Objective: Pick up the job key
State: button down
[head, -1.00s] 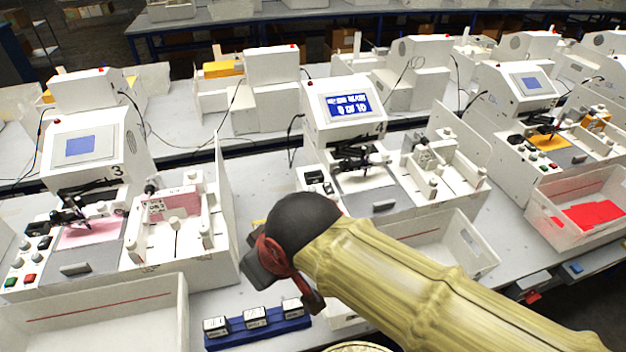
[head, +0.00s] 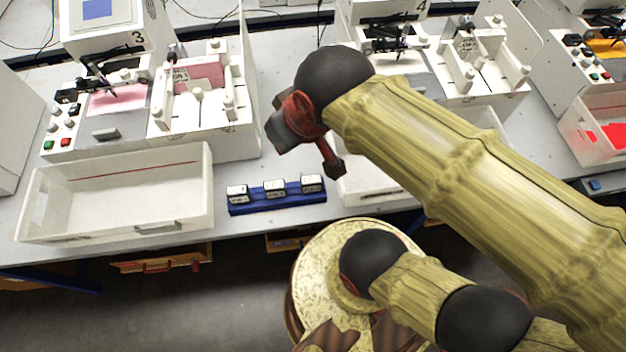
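Three small white-and-black blocks stand in a row in a blue rack (head: 277,203) on the table's front edge: a left block (head: 237,193), a middle block (head: 274,188) and a right block (head: 311,183). They may be job keys; their labels are too small to read, and I cannot tell which is meant. My gripper (head: 312,155), dark grey and red, is above and behind the rack's right end, apart from the blocks. Its fingers are partly turned away, so their opening is unclear. I see nothing held in it.
A white bin (head: 120,228) stands left of the rack. Another white bin (head: 375,183) is to its right, partly behind my arm. Plotter station 3 (head: 105,62) with pink paper is behind on the left.

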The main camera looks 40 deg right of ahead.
aim_at(310, 183)
jog(key=k+j+z, duration=0.1)
jog(key=j+z, duration=0.2)
jog(key=z, duration=0.2)
jog(key=k+j+z, duration=0.15)
jog(key=z, duration=0.35)
jog(key=j, duration=0.1)
